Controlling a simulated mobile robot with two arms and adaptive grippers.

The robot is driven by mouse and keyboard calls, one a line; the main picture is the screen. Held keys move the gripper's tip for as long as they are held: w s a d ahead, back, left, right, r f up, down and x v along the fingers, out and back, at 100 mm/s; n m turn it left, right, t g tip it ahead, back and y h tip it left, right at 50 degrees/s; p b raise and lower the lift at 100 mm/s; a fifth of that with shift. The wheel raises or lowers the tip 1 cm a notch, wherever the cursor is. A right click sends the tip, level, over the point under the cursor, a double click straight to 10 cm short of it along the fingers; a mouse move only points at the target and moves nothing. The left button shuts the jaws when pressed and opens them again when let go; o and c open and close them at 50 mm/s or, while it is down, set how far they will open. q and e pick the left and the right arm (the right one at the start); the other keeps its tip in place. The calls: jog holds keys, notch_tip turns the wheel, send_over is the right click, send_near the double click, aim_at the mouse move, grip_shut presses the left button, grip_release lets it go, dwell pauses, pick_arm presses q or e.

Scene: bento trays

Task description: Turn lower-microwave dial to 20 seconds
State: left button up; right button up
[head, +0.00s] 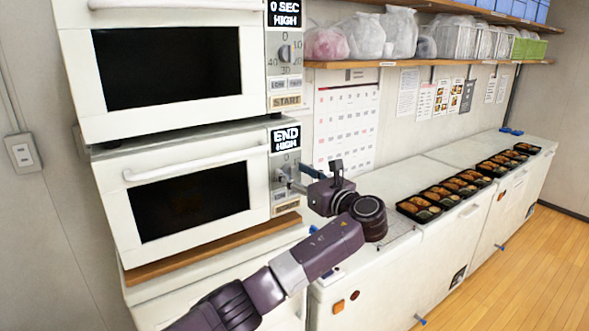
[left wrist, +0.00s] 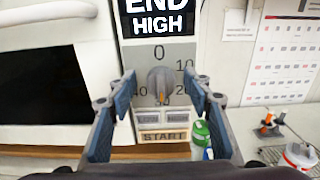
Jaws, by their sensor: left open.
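The lower microwave (head: 195,172) is white with a dark window, and its door is shut. Its display (head: 285,139) reads END HIGH, also legible in the left wrist view (left wrist: 157,22). The grey dial (left wrist: 160,82) sits below the display, with 0 above, 10 at upper right and 40 at left. An orange mark shows on its lower part. My left gripper (head: 288,180) is open at the control panel. In the left wrist view its fingers (left wrist: 160,92) stand on either side of the dial; contact cannot be told. My right gripper is not in view.
The upper microwave (head: 165,70) stands on top, its display reading 0 SEC HIGH. The START button (left wrist: 163,136) is below the dial. A wall calendar (head: 347,125) hangs to the right. Several bento trays (head: 418,215) line the white counter. A shelf (head: 430,63) with bags runs above.

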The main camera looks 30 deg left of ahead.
pick_arm(q)
jog(key=shift+w, duration=0.1)
jog(key=shift+c, duration=0.2)
jog(key=c, duration=1.1)
jog(key=shift+f, duration=0.1)
jog(key=n+b, duration=0.3)
jog(key=n, duration=0.2)
jog(key=shift+s+a+f+n+b, duration=0.1)
jog(key=shift+s+f+n+b, duration=0.1)
jog(key=shift+n+b, duration=0.15)
jog(key=n+b, duration=0.2)
jog(key=n, duration=0.1)
jog(key=shift+s+f+b, duration=0.1)
jog(key=shift+b, duration=0.3)
jog(key=shift+n+b, duration=1.05)
jog(key=shift+n, duration=0.4)
